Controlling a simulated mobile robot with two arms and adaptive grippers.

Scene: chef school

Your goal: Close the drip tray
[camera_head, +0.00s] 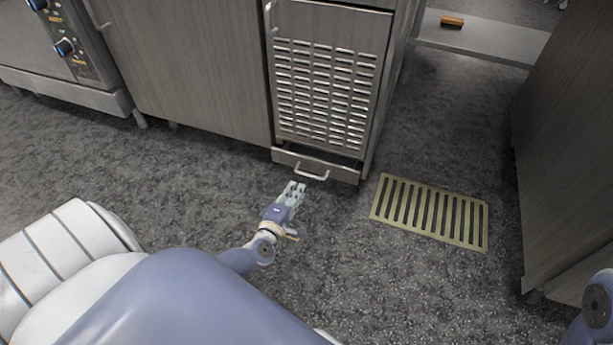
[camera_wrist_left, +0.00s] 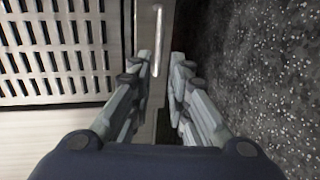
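The drip tray (camera_head: 343,174) is a low metal drawer at the foot of a cabinet, below a slatted panel. It stands a little out, with a dark gap above its front. Its bar handle (camera_head: 312,176) faces me; in the left wrist view the handle (camera_wrist_left: 157,40) lies just ahead of the fingertips. My left gripper (camera_head: 296,187) is just in front of the drawer, near the handle's left end. In the left wrist view its fingers (camera_wrist_left: 162,62) are apart with nothing held between them. My right gripper is out of view; only part of my right arm shows.
The slatted cabinet panel (camera_head: 325,85) rises above the drawer. A yellowish floor grate (camera_head: 431,210) lies to the right. A dark cabinet (camera_head: 567,150) stands at the far right, and an oven (camera_head: 55,50) at the upper left. The floor before the drawer is clear.

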